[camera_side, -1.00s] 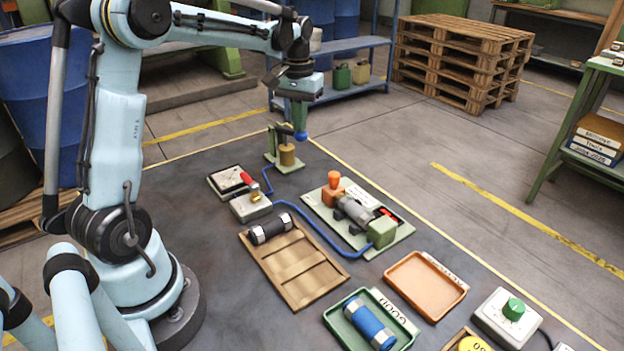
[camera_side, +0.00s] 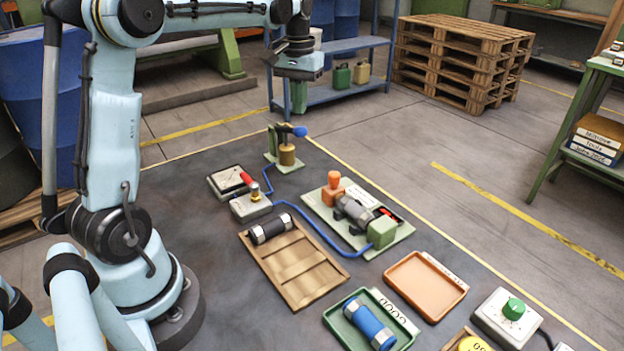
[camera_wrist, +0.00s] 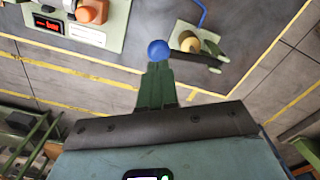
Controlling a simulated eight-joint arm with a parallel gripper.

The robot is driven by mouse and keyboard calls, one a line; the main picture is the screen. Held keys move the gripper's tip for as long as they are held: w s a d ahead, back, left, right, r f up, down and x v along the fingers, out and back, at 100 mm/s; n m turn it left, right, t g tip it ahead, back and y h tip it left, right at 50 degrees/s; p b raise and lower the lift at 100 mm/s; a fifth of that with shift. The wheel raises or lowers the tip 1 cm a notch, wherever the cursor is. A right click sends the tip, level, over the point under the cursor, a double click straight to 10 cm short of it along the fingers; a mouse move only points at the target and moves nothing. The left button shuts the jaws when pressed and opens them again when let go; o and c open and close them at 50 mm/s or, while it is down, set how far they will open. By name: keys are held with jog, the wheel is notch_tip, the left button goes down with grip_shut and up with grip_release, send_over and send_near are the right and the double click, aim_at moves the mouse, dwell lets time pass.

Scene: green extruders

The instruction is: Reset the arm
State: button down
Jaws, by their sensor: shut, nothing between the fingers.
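My gripper (camera_side: 299,110) hangs pointing down above the far part of the dark mat, with its green fingers together and empty. In the wrist view the shut fingers (camera_wrist: 157,66) point towards a blue ball knob (camera_wrist: 158,50). The knob (camera_side: 299,131) is on the end of the black lever of a small brass pump (camera_side: 287,154) on a green base. In the side view there is a gap between the fingertips and the knob below them.
A test fixture (camera_side: 355,212) with an orange knob and a gauge (camera_side: 228,180) stand nearer. A wooden tray (camera_side: 285,278) holds a black cylinder. A green tray (camera_side: 347,335) holds a blue cylinder. The orange tray (camera_side: 425,285) is empty. A blue shelf (camera_side: 345,93) stands behind.

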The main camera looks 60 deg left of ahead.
jog(key=shift+r, duration=0.65)
jog(key=shift+d, duration=0.25)
jog(key=s+d+f+m+t, duration=0.2)
jog(key=s+d, duration=0.4)
jog(key=d, duration=0.3)
jog(key=s+d+f+m+t, duration=0.3)
jog(key=s+d+m+t, duration=0.1)
jog(key=d, duration=0.5)
jog(key=shift+s+f+t, duration=0.15)
jog(key=shift+s+t, duration=0.45)
jog(key=shift+s, duration=0.45)
jog(key=shift+d, duration=0.1)
